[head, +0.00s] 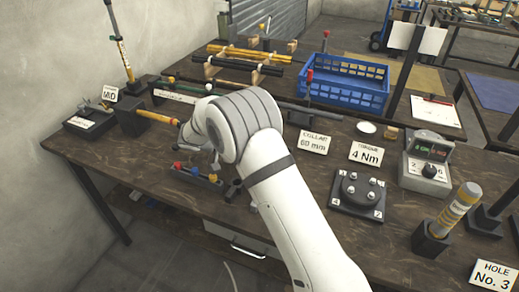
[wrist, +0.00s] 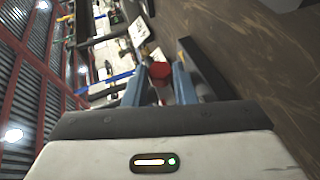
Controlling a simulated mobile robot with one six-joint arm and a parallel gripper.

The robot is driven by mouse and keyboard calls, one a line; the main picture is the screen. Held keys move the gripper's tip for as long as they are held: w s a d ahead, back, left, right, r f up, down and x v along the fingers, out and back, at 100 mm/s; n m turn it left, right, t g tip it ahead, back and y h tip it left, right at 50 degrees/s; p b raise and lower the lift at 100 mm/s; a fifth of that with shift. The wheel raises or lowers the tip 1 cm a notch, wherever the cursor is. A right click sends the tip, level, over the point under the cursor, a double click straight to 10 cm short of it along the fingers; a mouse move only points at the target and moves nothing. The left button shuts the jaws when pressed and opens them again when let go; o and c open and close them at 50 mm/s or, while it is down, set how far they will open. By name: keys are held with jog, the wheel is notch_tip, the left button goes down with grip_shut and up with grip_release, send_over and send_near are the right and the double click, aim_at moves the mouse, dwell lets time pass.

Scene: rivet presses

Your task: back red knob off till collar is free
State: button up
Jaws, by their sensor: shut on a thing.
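In the wrist view a red knob (wrist: 159,71) sits between the two blue-grey fingers of my gripper (wrist: 160,82), which is shut on it. A paler red and white part shows just below the knob between the fingers. In the head view my arm's white wrist covers the gripper and the held knob. An orange rod (head: 158,119) runs out of a black block (head: 131,119) just left of my wrist. I cannot make out the collar for certain in either view.
A blue crate (head: 345,85) is behind to the right. Cards for collar (head: 314,142) and torque (head: 366,153) stand right of my arm, near a black numbered plate (head: 358,193).

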jog(key=shift+a+f+h, duration=0.1)
jog(key=shift+a+h, duration=0.05)
jog(key=shift+h, duration=0.35)
jog(key=o, duration=1)
jog(key=v, duration=0.6)
jog(key=shift+a, duration=0.85)
